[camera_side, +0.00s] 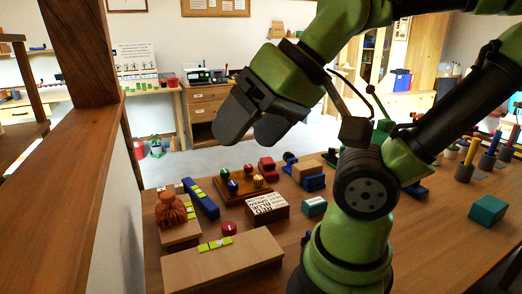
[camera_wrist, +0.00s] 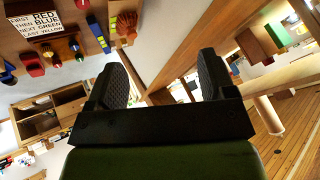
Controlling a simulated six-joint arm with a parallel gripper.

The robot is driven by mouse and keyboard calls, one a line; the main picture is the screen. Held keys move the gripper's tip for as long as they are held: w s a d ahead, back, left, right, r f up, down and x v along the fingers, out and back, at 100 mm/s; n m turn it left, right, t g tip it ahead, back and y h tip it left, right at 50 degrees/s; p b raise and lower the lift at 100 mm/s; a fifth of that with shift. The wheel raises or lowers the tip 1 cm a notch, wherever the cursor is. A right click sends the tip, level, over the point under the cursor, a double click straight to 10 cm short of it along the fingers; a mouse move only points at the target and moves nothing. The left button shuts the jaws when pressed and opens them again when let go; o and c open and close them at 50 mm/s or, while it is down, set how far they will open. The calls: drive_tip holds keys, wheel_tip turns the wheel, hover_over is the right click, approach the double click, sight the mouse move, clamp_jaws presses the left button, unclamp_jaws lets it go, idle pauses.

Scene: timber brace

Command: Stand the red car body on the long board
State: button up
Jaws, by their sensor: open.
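A red car-like body (camera_side: 267,169) sits on the table behind the peg board; in the wrist view a red piece (camera_wrist: 33,64) appears at the left, likely the same one. A long pale wooden board (camera_side: 222,264) with a green-yellow strip lies at the table's near left; I cannot tell for certain that it is the task's long board. My gripper (camera_side: 249,128) is open and empty, raised well above the table, apart from both. It also shows in the wrist view (camera_wrist: 162,78).
A block with printed colour words (camera_side: 266,208), a brown peg board (camera_side: 244,188), a blue bar (camera_side: 203,201) and an orange ridged figure (camera_side: 170,211) crowd the left table. A red cylinder (camera_side: 229,228) stands near the board. Blue and teal (camera_side: 314,206) pieces lie right. A wooden post stands left.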

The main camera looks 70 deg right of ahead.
drive_tip(key=w+d+f+n+t+h, duration=0.1)
drive_tip(key=w+d+f+n+h, duration=0.25)
drive_tip(key=w+d+n, duration=0.4)
drive_tip(key=w+d+f+n+h, duration=0.4)
drive_tip(key=w+d, duration=0.4)
drive_tip(key=d, duration=0.5)
drive_tip(key=n+h, duration=0.6)
drive_tip(key=n, duration=1.1)
approach(268, 161)
drive_tip(key=shift+a+r+g, duration=0.4)
drive_tip(key=shift+a+r, duration=0.1)
drive_tip(key=shift+a, duration=0.05)
drive_tip(key=shift+d+f, duration=0.15)
drive_tip(key=shift+f, duration=0.05)
drive_tip(key=shift+x, duration=4.75)
drive_tip(key=shift+r, duration=0.1)
